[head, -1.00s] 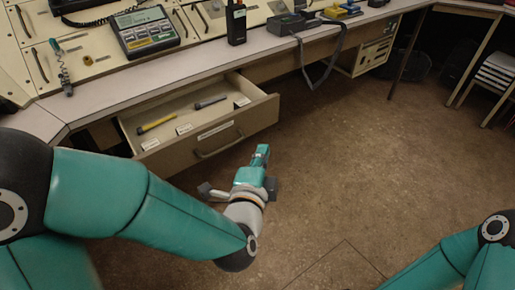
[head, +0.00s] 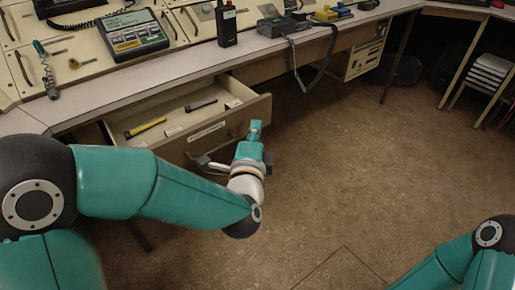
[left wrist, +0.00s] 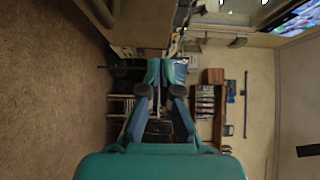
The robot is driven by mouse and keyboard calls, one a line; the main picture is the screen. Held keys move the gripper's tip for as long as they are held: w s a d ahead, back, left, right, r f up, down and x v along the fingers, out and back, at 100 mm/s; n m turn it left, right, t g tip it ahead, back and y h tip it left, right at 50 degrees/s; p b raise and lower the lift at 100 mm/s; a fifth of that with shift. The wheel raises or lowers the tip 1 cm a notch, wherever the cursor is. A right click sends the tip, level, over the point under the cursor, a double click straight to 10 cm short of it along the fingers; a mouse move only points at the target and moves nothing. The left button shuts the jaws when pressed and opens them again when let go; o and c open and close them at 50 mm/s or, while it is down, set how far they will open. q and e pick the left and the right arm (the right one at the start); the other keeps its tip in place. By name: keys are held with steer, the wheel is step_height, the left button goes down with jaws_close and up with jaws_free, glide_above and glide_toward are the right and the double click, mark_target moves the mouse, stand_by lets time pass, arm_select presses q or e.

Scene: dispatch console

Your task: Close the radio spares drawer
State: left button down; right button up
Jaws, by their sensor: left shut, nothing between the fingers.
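The radio spares drawer (head: 228,127) stands open under the desk, with a beige front and a label on it. Inside lie a yellow-ended tool (head: 146,128), a dark tool (head: 201,105) and small white labels. The drawer's handle is partly hidden by my left gripper. My left gripper (head: 254,128) is in front of the right part of the drawer front, its fingers shut and empty; I cannot tell whether it touches. In the left wrist view its fingertips (left wrist: 166,72) are together. My right gripper is out of the head view; only part of that arm shows at bottom right.
The desk edge (head: 180,83) runs above the drawer. A black handheld radio (head: 226,25) and a telephone unit (head: 132,34) stand on the console. A dark strap (head: 318,72) hangs over the desk edge right of the drawer.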

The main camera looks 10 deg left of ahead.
mark_target(246, 110)
arm_select(q)
steer(key=shift+w+a+b, duration=0.65)
steer(key=shift+w+a, duration=0.9)
steer(key=shift+a, duration=0.1)
steer(key=shift+d, duration=0.5)
steer(key=shift+w+a, duration=0.15)
steer(key=shift+a, duration=0.55)
steer(key=w+a, duration=0.3)
steer(key=a, duration=0.1)
steer(key=w+a+p, duration=0.1)
steer(key=w+a, duration=0.6)
steer(key=a, duration=0.2)
steer(key=shift+w+a, duration=0.1)
steer(key=shift+w, duration=0.05)
